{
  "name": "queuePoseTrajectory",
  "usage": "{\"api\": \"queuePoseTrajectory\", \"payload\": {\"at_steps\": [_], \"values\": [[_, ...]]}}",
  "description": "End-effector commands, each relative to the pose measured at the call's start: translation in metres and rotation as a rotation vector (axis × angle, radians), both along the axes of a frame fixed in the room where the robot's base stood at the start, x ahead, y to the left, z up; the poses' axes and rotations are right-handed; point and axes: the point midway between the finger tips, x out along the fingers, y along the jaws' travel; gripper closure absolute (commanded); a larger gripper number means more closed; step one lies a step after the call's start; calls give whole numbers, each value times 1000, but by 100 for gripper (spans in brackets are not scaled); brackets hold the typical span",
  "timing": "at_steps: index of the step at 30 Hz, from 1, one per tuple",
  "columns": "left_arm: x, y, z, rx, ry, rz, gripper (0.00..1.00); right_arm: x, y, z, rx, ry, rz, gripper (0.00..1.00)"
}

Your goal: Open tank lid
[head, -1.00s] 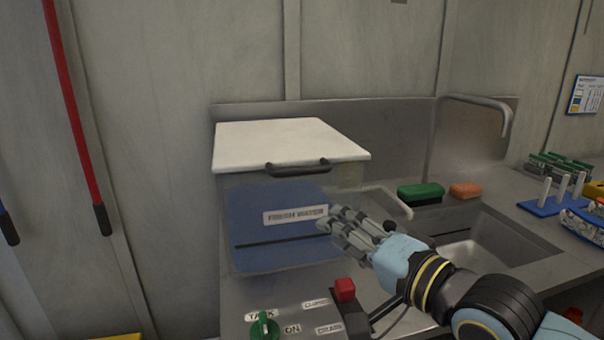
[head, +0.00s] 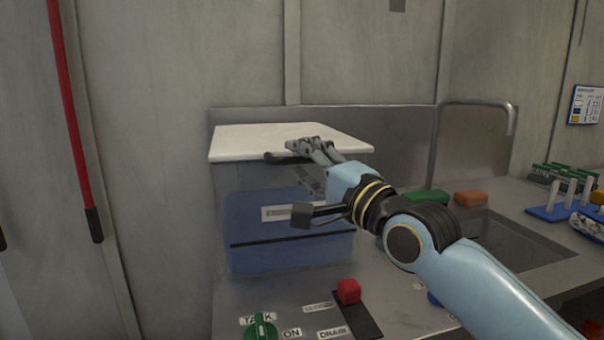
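The tank (head: 238,225) is a grey box with a blue front panel, standing on the metal counter. Its white lid (head: 250,138) lies flat and closed on top. The lid's dark handle (head: 273,158) is at the front edge and mostly hidden behind my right gripper. My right gripper (head: 305,152) is at the handle, its grey fingers around or just over it. I cannot tell whether the fingers are closed on it. My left gripper is not in view.
Racks (head: 560,200) stand farther right.

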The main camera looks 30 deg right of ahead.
Motion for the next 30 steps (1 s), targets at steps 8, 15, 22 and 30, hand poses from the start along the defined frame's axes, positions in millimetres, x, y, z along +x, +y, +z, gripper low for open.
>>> {"api": "queuePoseTrajectory", "payload": {"at_steps": [8,15,22,30], "values": [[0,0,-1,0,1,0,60,6,1,2,0,0,1,64],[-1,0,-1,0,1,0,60,6,1,2,0,0,1,83],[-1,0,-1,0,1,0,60,6,1,2,0,0,1,100],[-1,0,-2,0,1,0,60,6,1,1,-1,1,1,100]]}}
